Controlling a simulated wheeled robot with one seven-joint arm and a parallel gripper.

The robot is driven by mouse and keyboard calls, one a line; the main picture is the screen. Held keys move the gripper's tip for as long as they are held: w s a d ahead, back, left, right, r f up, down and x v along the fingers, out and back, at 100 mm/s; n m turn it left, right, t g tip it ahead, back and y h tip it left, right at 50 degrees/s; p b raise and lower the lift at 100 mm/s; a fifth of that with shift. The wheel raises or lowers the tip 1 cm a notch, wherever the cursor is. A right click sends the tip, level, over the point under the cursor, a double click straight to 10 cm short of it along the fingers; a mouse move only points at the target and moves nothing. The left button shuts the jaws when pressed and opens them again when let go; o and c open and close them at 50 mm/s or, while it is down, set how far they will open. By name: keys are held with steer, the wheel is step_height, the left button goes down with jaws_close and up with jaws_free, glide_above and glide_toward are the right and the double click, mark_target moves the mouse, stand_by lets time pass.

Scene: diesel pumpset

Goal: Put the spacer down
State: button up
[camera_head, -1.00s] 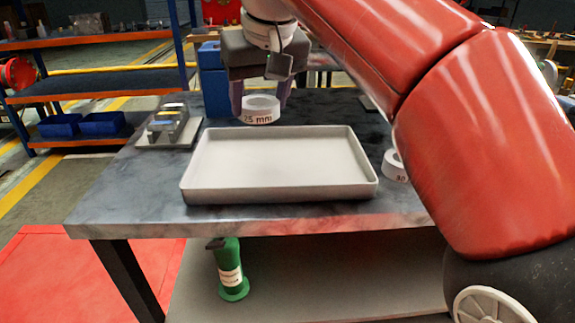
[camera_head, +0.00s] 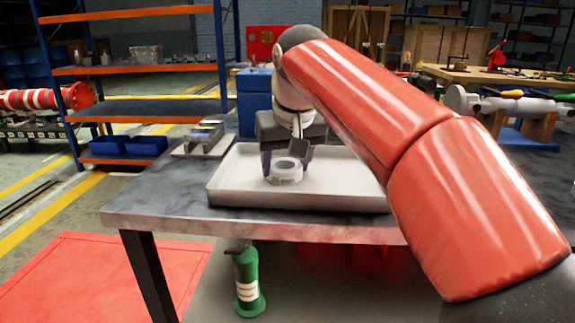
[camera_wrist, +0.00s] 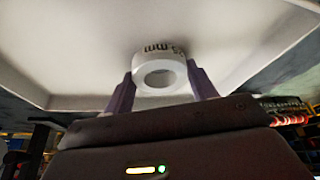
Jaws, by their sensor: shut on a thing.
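The spacer (camera_head: 286,171) is a white ring with a round hole. It also shows in the wrist view (camera_wrist: 160,73), where part of a dark "mm" marking is readable. My gripper (camera_head: 287,167) is shut on it, with one purple finger on each side; the fingers also show in the wrist view (camera_wrist: 161,84). The gripper points down and holds the spacer over the inside of the pale, shallow tray (camera_head: 345,203). The spacer is low in the tray; whether it touches the floor of the tray cannot be told.
The tray stands on a dark stone-topped table (camera_head: 150,205). A metal block on a plate (camera_head: 205,138) and a blue box (camera_head: 254,103) stand at the back left. A green bottle-shaped object (camera_head: 247,283) stands below the table. My red arm covers the table's right side.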

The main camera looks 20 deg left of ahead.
steer(key=o, duration=1.1)
steer(key=shift+f, duration=0.1)
steer(key=shift+c, duration=0.2)
steer(key=p+v, duration=0.3)
steer(key=v, duration=0.9)
steer(key=shift+p, duration=0.3)
steer(key=shift+d, duration=0.1)
